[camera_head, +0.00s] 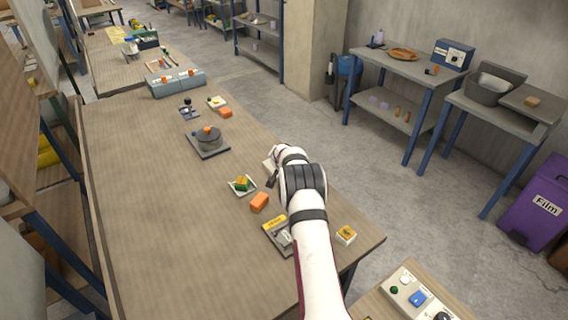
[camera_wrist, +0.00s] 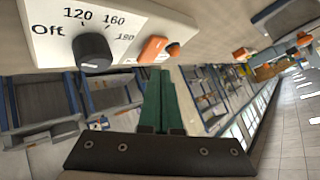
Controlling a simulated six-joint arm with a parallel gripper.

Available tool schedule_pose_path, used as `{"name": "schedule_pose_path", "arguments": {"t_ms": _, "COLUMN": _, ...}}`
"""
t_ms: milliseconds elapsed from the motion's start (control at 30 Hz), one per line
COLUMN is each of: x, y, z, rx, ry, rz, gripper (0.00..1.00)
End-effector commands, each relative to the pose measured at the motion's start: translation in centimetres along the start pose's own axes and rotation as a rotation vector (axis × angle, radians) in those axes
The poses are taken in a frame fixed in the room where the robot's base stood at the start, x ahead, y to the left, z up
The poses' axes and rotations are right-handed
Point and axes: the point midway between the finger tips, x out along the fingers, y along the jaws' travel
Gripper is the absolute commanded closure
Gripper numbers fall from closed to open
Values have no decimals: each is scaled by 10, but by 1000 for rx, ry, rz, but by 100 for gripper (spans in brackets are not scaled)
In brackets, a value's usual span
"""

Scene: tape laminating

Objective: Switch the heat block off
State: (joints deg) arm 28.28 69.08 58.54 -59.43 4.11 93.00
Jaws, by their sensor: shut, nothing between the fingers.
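In the wrist view a cream panel (camera_wrist: 145,18) fills the upper left, printed "Off", 120, 160 and 180 around a black dial knob (camera_wrist: 95,52). I cannot tell clearly which mark the knob points to. An orange part (camera_wrist: 153,49) sits to the right of the knob. My gripper (camera_wrist: 160,72) has its two green fingers together, with nothing between them. The fingertips appear just below the orange part; contact cannot be told. In the head view my gripper (camera_head: 272,180) is over the table's right side, and my arm hides most of a pale object (camera_head: 268,165) behind it.
The table's left side is clear.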

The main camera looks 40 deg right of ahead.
Motion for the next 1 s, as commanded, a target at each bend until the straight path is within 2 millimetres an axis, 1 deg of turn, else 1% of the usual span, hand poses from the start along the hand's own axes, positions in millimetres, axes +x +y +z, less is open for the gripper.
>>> {"name": "schedule_pose_path", "arguments": {"t_ms": 767, "x": 0, "y": 0, "z": 0, "rx": 0, "ry": 0, "rz": 0, "gripper": 100}}
{"name": "schedule_pose_path", "arguments": {"t_ms": 1000, "x": 6, "y": 4, "z": 4, "rx": 0, "ry": -1, "rz": 0, "gripper": 100}}
